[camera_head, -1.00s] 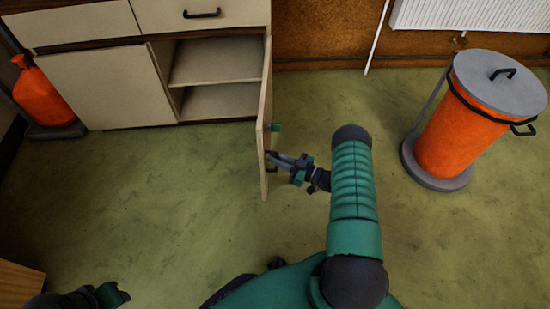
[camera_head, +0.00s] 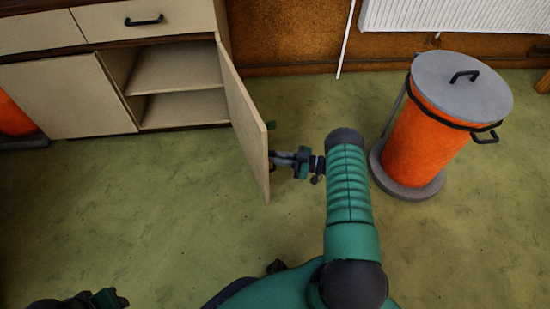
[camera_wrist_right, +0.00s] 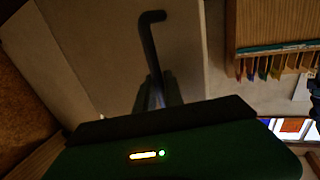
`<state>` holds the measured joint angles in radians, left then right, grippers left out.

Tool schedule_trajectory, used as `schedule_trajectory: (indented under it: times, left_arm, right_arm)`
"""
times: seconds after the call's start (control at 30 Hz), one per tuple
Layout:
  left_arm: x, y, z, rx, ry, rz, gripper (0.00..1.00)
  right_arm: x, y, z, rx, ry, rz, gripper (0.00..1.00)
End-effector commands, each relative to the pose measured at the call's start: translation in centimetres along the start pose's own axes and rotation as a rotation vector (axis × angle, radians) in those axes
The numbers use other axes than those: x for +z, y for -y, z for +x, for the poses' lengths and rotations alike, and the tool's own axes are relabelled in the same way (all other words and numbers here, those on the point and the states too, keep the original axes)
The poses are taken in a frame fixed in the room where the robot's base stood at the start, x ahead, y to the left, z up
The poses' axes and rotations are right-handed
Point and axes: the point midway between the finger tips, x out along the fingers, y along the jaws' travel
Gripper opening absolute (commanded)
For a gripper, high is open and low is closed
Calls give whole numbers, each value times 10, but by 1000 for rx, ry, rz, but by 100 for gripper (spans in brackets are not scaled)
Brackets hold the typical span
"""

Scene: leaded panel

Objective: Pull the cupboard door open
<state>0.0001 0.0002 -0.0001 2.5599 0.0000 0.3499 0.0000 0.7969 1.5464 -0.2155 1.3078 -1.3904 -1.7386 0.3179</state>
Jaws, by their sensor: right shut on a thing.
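The cupboard door (camera_head: 243,115) stands wide open, hinged on the right side of the cupboard (camera_head: 75,98) and swung out toward me. Its edge and inner face show in the head view. My right gripper (camera_head: 276,160) is at the outer face near the door's free end, shut on the dark handle. In the right wrist view the black handle (camera_wrist_right: 150,50) runs up the pale door face (camera_wrist_right: 95,50) from the jaws. My left gripper (camera_head: 105,298) is at the bottom left edge, mostly cut off, away from the cupboard.
Two bare shelves (camera_head: 175,68) show inside the cupboard. An orange bin (camera_head: 425,140) with a grey lid stands on the right. An orange container (camera_head: 14,118) is at the far left. The green floor (camera_head: 130,210) in front is clear.

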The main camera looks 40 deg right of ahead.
Motion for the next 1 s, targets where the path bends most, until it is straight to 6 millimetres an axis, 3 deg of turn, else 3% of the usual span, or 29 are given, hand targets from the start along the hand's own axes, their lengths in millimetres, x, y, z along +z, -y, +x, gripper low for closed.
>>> schedule_trajectory:
  times: [0.2, 0.23, 0.4, 0.73, 0.87, 1.0]
  left_arm:
    - [0, 0, 0, 0, 0, 0, 36]
    - [0, 0, 0, 0, 0, 0, 36]
    - [0, 0, 0, 0, 0, 0, 36]
    - [0, 0, -2, 0, 0, 0, 36]
    - [-3, 0, -11, 0, 0, 0, 36]
    - [-5, 0, -23, 0, 0, 0, 36]
  right_arm:
    - [2, -1, -1, 2, 2, 3, 0]
    - [2, -1, -1, 2, 1, 3, 15]
    - [1, -1, -1, 2, -1, 2, 34]
    - [0, -1, -5, 3, -1, 0, 34]
    - [-2, -1, -26, 5, 0, 2, 34]
    - [-2, -1, -66, 6, 0, 1, 34]
